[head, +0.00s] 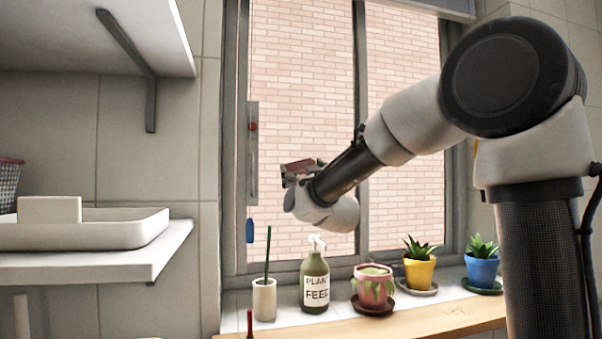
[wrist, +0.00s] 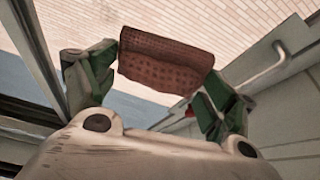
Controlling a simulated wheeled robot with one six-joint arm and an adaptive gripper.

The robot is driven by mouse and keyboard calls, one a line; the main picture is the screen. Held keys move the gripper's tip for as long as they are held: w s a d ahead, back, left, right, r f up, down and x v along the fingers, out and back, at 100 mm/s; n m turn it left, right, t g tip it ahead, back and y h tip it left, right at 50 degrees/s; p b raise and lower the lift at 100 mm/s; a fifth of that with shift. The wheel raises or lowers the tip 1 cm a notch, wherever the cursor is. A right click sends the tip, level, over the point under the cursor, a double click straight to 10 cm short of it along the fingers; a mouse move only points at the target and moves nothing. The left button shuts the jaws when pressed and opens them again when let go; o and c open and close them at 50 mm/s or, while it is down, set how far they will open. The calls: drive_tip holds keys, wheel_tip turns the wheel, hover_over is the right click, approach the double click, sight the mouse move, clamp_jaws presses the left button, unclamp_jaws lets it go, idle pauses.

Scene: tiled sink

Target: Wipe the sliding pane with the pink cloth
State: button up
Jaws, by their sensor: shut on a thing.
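The pink cloth (wrist: 165,62), a folded reddish-brown piece with a dotted weave, is held between the two green fingers of my gripper (wrist: 158,80) in the wrist view. In the head view the cloth (head: 303,164) shows small and dark red at the tip of my gripper (head: 298,178), in front of the window. The sliding pane (head: 303,75) is the left part of the window, with a brick wall behind it. I cannot tell whether the cloth touches the glass. My arm covers part of the window.
Below, the sill holds a white cup with a green stick (head: 264,299), a plant feed bottle (head: 314,280), and pink (head: 373,290), yellow (head: 420,272) and blue (head: 482,270) pots. A long handle (head: 253,150) lines the window's left side.

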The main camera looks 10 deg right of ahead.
sight(301, 166)
drive_tip(key=shift+s, duration=1.45)
drive_tip(key=shift+s, duration=0.1)
